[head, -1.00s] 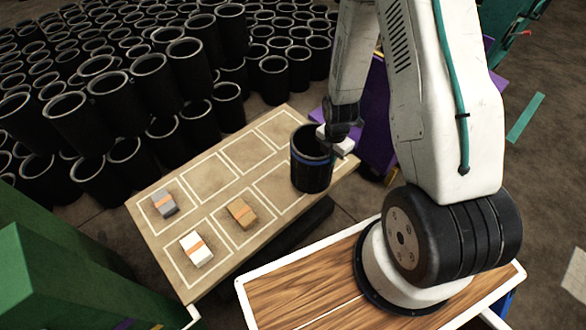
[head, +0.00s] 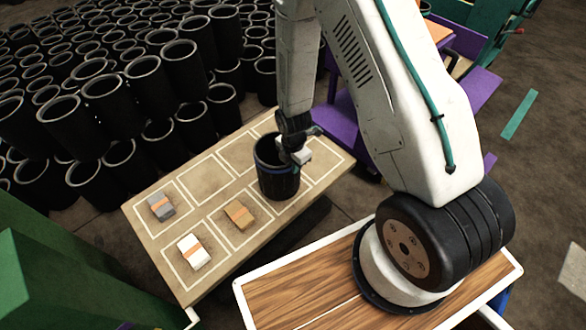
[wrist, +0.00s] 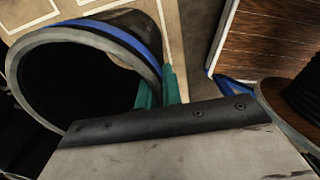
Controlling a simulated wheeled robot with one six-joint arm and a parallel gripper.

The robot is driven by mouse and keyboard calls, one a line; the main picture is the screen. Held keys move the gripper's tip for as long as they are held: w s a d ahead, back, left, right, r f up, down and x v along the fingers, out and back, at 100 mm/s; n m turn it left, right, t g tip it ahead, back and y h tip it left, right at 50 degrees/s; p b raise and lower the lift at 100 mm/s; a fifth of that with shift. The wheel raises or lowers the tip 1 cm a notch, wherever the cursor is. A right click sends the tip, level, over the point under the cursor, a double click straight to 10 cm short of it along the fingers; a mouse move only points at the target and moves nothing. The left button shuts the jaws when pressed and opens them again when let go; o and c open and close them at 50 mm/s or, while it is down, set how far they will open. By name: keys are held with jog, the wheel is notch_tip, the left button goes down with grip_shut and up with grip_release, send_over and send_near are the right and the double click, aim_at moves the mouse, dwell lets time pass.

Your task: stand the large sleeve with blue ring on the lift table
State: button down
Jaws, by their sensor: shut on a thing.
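The large black sleeve with a blue ring (head: 278,180) is upright, open end up, over the right part of a tan table with white outlined squares (head: 215,212). I cannot tell whether its bottom touches the tabletop. My gripper (head: 297,155) is shut on the sleeve's wall at the rim, on its right side. In the wrist view, my gripper's teal fingers (wrist: 159,90) pinch the wall, and the sleeve (wrist: 118,32) shows its grey rim, blue ring and dark inside. I cannot tell for sure which surface is the lift table.
On the tan table are a grey block (head: 161,207), a white block (head: 194,252) and a brown block (head: 239,215). Many black sleeves (head: 110,100) crowd behind it. Purple structures (head: 345,125) stand at its back right. A green structure (head: 50,270) is at left.

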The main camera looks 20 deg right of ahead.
jog(key=shift+w+f, duration=0.1)
jog(key=shift+f, duration=1.1)
jog(key=c, duration=1.6)
grip_release()
jog(key=shift+o, duration=0.2)
notch_tip(320, 180, up, 12)
jog(key=shift+r, duration=0.2)
jog(key=s+r+m, duration=0.3)
jog(key=r+m, duration=0.2)
jog(key=r, duration=0.6)
jog(key=s+r+m, duration=0.3)
jog(key=r+m, duration=0.2)
jog(key=r, duration=0.7)
jog(key=s+r+m, duration=0.5)
jog(key=s+r, duration=0.1)
jog(key=s, duration=0.3)
jog(key=s+d+r+m+t, duration=0.1)
jog(key=s+r+m, duration=0.5)
jog(key=s+r, duration=0.1)
jog(key=shift+s+d+m, duration=0.25)
jog(key=shift+s+m, duration=0.05)
jog(key=shift+s, duration=0.6)
